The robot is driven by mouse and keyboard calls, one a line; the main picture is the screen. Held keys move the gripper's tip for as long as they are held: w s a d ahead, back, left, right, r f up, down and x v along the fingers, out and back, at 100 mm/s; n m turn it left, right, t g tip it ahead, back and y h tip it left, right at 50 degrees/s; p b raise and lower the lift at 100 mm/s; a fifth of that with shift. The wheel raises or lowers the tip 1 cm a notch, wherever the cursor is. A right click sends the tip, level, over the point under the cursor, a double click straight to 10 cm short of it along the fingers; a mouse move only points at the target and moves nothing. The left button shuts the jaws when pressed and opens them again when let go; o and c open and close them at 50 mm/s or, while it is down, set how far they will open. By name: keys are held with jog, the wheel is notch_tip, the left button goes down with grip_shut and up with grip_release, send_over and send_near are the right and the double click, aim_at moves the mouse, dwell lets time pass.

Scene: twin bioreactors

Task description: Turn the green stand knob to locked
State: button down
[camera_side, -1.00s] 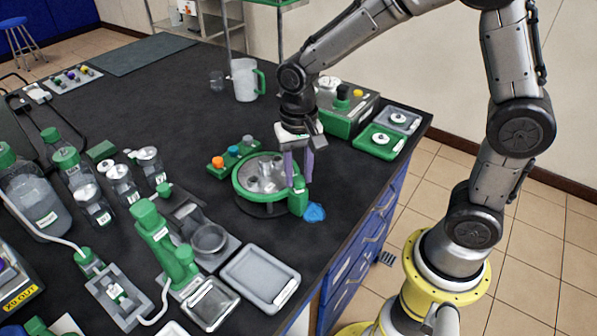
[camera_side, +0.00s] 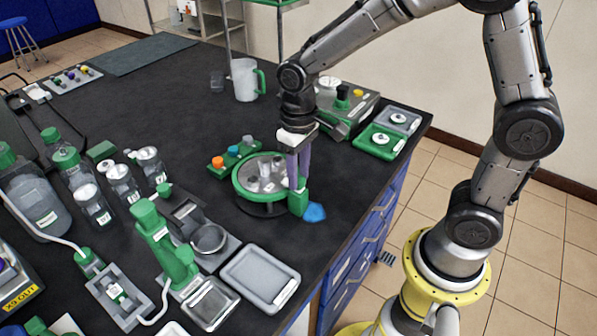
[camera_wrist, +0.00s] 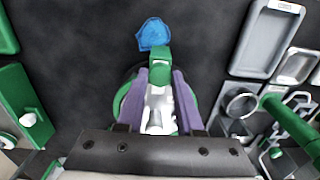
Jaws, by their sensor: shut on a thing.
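The round green-rimmed stand (camera_side: 240,186) sits on the black bench, with grey metal fittings on top. A green upright knob-like block (camera_side: 299,203) stands at its right front edge; it also shows in the wrist view (camera_wrist: 159,75). My gripper (camera_side: 298,182) points down over this block, its purple fingers shut on the block's upper part. In the wrist view my fingers (camera_wrist: 157,82) lie on either side of a pale fitting and reach the green block. A blue piece (camera_side: 315,212) lies beside the block on the bench side. I cannot read any lock marking.
A small green rack with coloured knobs (camera_side: 222,170) stands left of the stand. A grey tray (camera_side: 260,281) lies in front, and a grey-green device (camera_side: 350,112) and green tray (camera_side: 379,148) stand behind. The bench edge is close on the right.

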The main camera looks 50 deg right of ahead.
aim_at(299, 179)
jog(key=shift+r, duration=0.1)
dwell(0.3)
jog(key=c, duration=0.5)
grip_release()
jog(key=shift+c, duration=0.2)
notch_tip(299, 179, up, 14)
jog(key=s+d+r+t, duration=0.2)
jog(key=s+r, duration=0.2)
jog(key=s+d+f+t, duration=0.1)
jog(key=s+f, duration=0.2)
jog(key=s, duration=0.3)
jog(key=s+d+f+t, duration=0.1)
jog(key=s+f+t, duration=0.1)
jog(key=s, duration=0.4)
jog(key=shift+s+d+f+t, duration=0.2)
jog(key=shift+d+f+t, duration=0.1)
jog(key=shift+f, duration=0.15)
